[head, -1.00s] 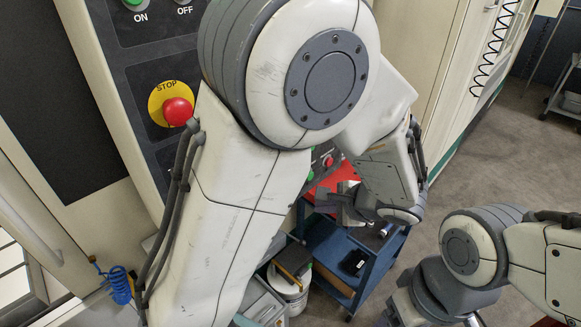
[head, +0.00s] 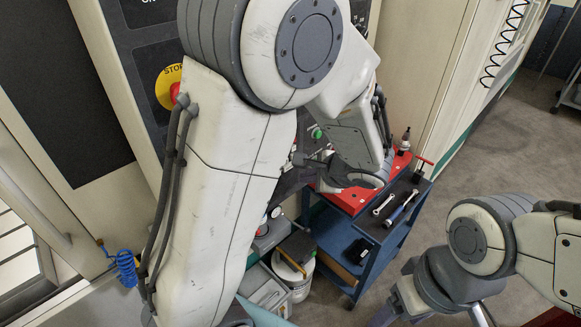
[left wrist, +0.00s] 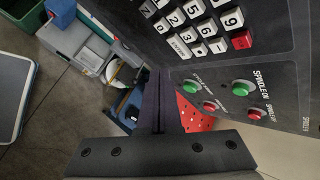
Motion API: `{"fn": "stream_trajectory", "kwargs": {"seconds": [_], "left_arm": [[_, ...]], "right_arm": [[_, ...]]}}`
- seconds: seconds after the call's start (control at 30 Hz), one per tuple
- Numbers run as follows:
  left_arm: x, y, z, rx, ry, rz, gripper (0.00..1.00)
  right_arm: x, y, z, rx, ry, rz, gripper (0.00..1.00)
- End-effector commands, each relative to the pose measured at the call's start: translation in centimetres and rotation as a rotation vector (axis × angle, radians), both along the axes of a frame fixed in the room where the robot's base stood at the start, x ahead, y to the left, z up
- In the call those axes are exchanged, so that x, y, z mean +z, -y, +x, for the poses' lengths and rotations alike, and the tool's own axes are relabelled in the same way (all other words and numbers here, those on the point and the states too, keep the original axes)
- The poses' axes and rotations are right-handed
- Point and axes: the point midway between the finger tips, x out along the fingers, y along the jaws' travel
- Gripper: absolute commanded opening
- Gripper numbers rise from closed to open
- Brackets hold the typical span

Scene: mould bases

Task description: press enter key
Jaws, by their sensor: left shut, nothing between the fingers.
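The white ENTER key (left wrist: 179,47) sits at the lower left corner of the keypad on the dark control panel (left wrist: 283,75) in the left wrist view. My left gripper (left wrist: 157,74) is shut and empty. Its fingertips appear just below the ENTER key in that view; I cannot tell how far they are from the panel. In the head view my left gripper (head: 308,160) is close to the panel, and my arm hides the keypad there.
Green buttons (left wrist: 243,87) and red buttons are beside the keypad. A red emergency stop (head: 175,92) is partly behind my left arm. A blue tool cart (head: 376,262) with a red top stands below the gripper, near a white bucket (head: 294,270). Grey floor is open at right.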

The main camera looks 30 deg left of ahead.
Motion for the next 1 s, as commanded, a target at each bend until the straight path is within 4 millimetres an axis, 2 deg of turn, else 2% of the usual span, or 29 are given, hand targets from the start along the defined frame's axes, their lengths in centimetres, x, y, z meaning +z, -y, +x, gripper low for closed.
{"fn": "stream_trajectory", "kwargs": {"seconds": [0.1, 0.3, 1.0], "left_arm": [[-0.1, -1.1, 0.4, 0.001, 0.001, -0.001, 0.0], [0.0, -1.8, 0.7, 0.0, 0.002, -0.001, 0.0], [0.0, -1.8, 0.7, -0.002, 0.0, 0.0, 0.0]], "right_arm": [[-0.5, 0.0, 0.0, -0.001, 0.0, 0.0, 0.72], [-0.6, 0.0, 0.0, -0.001, 0.0, 0.0, 0.72], [-0.6, 0.0, 0.0, -0.001, 0.0, 0.0, 0.72]]}}
